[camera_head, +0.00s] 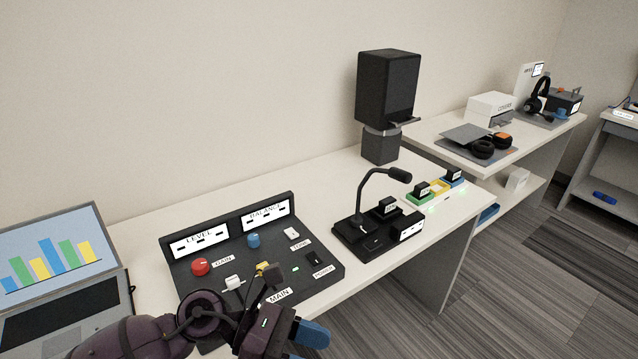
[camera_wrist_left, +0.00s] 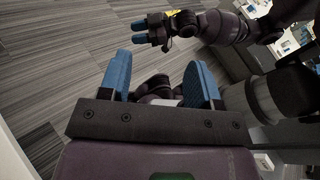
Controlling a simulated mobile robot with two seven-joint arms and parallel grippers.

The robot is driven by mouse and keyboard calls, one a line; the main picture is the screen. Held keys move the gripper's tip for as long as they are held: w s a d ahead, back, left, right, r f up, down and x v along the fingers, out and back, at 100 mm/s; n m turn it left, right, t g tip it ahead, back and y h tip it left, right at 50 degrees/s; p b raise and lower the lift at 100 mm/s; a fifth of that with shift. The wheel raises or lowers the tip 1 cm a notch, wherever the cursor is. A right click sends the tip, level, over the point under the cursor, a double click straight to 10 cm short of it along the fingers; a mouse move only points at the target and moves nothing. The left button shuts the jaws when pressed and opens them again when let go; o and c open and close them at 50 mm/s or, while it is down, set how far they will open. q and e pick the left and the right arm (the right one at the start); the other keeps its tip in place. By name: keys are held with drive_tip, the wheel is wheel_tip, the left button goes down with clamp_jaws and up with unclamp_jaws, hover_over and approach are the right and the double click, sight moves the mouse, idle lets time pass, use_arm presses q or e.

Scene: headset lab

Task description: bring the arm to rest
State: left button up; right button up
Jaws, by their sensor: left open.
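My left gripper (camera_head: 303,345) is at the bottom of the head view, in front of the control console and by the table's front edge. Its two blue fingers also show in the left wrist view (camera_wrist_left: 160,82), spread apart with nothing between them. My right gripper (camera_wrist_left: 140,32) shows at the top of the left wrist view, above the floor. Its blue fingertips are small there, and I cannot tell whether they are apart. It is not in the head view.
The dark console (camera_head: 328,264) with knobs and switches is just behind my left gripper. A laptop (camera_head: 55,275) stands at the left. A microphone base (camera_head: 355,240) and a tall black speaker (camera_head: 388,85) are farther right. Carpeted floor (camera_head: 500,290) is open at the right.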

use_arm(q)
drive_tip(key=w+a+f+n+t+y, duration=0.25)
drive_tip(key=a+n+t, duration=0.35)
drive_tip(key=n+t, duration=0.7)
drive_tip(key=w+a+f+n+t+y, duration=0.1)
drive_tip(key=w+a+n+t, duration=0.5)
drive_tip(key=n, duration=1.2)
drive_tip(key=s+a+f+n+g+y, duration=0.4)
drive_tip(key=s+a+f+n+y, duration=0.8)
drive_tip(key=f+n, duration=0.6)
drive_tip(key=s+a+n, duration=0.2)
drive_tip(key=s+n, duration=0.1)
drive_tip(key=shift+s+a+f, duration=0.2)
drive_tip(key=shift+s+f, duration=0.05)
drive_tip(key=shift+f, duration=0.15)
